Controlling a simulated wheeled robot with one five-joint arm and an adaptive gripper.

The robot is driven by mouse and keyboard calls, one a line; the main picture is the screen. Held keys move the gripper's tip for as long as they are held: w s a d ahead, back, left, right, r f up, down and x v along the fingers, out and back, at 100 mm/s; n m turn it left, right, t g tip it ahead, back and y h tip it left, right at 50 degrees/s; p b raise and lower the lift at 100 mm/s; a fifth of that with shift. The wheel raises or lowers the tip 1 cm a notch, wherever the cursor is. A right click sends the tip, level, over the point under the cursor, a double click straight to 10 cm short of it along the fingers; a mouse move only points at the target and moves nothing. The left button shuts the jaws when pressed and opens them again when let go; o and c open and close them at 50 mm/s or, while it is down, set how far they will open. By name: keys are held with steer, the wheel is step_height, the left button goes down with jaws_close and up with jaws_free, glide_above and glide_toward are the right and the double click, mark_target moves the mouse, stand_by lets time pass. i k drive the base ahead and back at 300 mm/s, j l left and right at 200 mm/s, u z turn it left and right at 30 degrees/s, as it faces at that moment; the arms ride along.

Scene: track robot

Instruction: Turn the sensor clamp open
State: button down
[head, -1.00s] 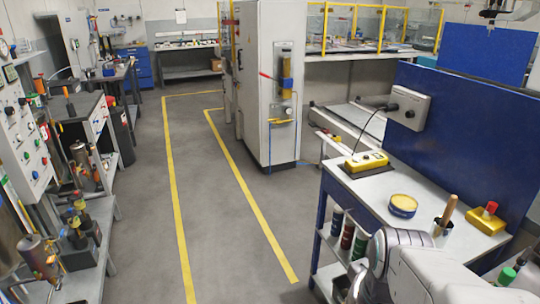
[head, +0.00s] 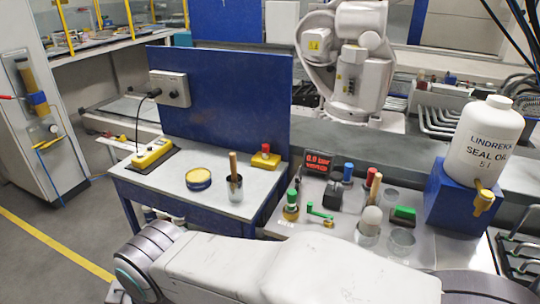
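No part is plainly recognisable as the sensor clamp. On the grey fixture panel (head: 290,224) is a small green lever (head: 319,212) on a brass-coloured fitting. Beside it stands a green-topped brass fitting (head: 291,206). Either could belong to a clamp, but I cannot tell which. My own white arm lies across the bottom of the view, in front of the panel, and hides its near part. My gripper is not in view.
The panel also carries a red "0.0 bar" display (head: 317,163), coloured knobs and a green block (head: 404,214). A white seal oil jug (head: 484,140) stands on a blue stand at right.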

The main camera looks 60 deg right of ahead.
mark_target(298, 179)
steer(key=k+z, duration=0.15)
steer(key=z, duration=2.15)
